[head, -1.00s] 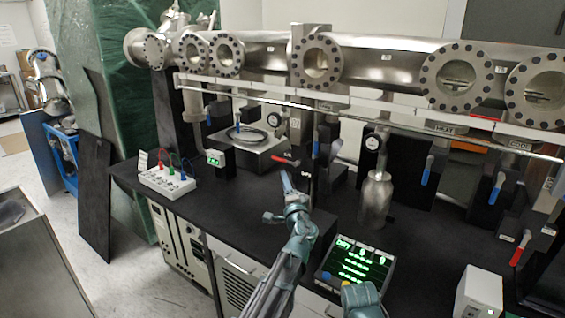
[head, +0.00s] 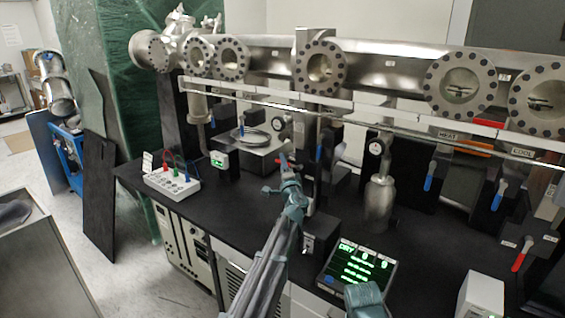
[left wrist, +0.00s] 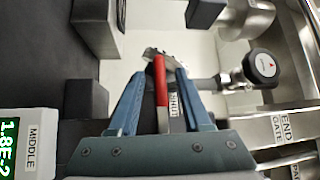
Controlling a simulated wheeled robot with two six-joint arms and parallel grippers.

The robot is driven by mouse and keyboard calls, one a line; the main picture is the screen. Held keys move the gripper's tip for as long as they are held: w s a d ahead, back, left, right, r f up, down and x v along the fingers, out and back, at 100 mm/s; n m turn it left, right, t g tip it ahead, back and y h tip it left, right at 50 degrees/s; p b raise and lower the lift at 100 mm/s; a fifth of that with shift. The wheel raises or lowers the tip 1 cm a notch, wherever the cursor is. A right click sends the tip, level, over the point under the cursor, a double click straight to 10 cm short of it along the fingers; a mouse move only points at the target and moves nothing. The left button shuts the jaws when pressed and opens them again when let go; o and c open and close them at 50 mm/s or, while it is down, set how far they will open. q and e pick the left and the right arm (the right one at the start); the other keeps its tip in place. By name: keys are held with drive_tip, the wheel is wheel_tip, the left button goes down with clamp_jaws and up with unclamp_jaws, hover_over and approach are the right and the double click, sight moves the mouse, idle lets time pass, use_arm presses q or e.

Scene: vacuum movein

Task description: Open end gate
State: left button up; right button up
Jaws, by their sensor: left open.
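A red lever handle (left wrist: 160,80) lies between the two blue fingers of my left gripper (left wrist: 157,88) in the left wrist view. The fingers are open, one on each side of it, and I cannot tell whether either touches it. A white label reading END GATE (left wrist: 283,127) is on the metal rail at the right of that view. In the head view my left gripper (head: 286,163) is at the red handle, in front of the steel box, and covers most of it.
A round gauge (left wrist: 262,66) is right of the fingers. A blue-handled lever (head: 319,152) and a steel cylinder (head: 380,198) stand to the right in the head view. A green-lit display (head: 357,268) is in front. A terminal box (head: 170,184) sits on the bench's left.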

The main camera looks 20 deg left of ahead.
use_arm(q)
drive_tip(key=shift+w+a+r, duration=0.1)
drive_tip(key=shift+w+a, duration=0.2)
drive_tip(key=shift+w, duration=0.25)
drive_tip(key=shift+c, duration=0.2)
clamp_jaws()
idle(1.0)
